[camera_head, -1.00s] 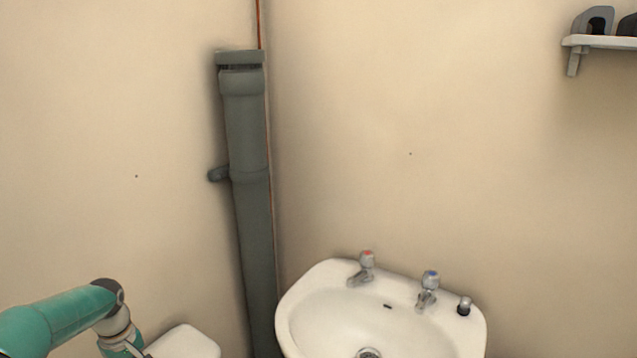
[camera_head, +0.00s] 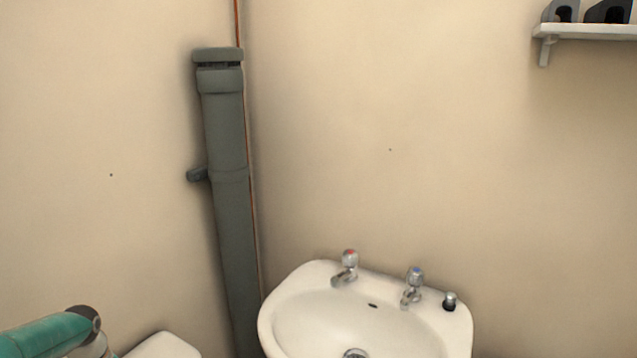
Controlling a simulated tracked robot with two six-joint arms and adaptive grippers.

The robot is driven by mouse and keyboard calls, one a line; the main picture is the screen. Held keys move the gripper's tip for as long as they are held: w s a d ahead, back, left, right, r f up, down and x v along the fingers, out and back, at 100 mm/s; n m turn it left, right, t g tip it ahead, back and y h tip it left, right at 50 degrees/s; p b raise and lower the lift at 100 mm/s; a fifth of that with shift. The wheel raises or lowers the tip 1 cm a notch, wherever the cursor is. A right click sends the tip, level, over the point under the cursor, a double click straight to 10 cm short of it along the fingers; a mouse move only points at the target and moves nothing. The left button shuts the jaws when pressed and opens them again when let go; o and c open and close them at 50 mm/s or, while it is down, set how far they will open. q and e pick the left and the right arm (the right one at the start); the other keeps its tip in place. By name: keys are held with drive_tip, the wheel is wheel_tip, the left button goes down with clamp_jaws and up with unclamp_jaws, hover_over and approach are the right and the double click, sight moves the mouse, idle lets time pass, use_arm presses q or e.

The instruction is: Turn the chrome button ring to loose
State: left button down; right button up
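I cannot make out the chrome button ring in this view. A white rounded top (camera_head: 165,346), perhaps a toilet cistern, shows at the bottom left, cut off by the lower edge, and no button can be seen on it. My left arm comes in at the bottom left, beside the white top. Its gripper is below the picture and out of sight. My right arm and gripper are not in view.
A white basin (camera_head: 290,302) with two chrome taps (camera_head: 347,268) (camera_head: 413,286) and a small dark-based chrome piece (camera_head: 450,302) is at the bottom middle. A grey pipe (camera_head: 230,220) stands in the corner. A shelf (camera_head: 590,32) is at top right. The walls between are bare.

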use_arm(q)
drive_tip(key=shift+s+f, duration=0.25)
drive_tip(key=shift+f, duration=0.3)
drive_tip(key=shift+w+d, duration=0.2)
drive_tip(key=shift+d, duration=0.1)
drive_tip(key=shift+w+d, duration=0.15)
drive_tip(key=shift+w, duration=0.1)
drive_tip(key=shift+w+d+f, duration=0.1)
drive_tip(key=shift+w+d, duration=0.15)
drive_tip(key=shift+w, duration=0.65)
drive_tip(key=shift+w+d+r+p, duration=0.1)
drive_tip(key=shift+w+r+p, duration=0.15)
drive_tip(key=shift+w+p, duration=0.3)
drive_tip(key=shift+w, duration=0.2)
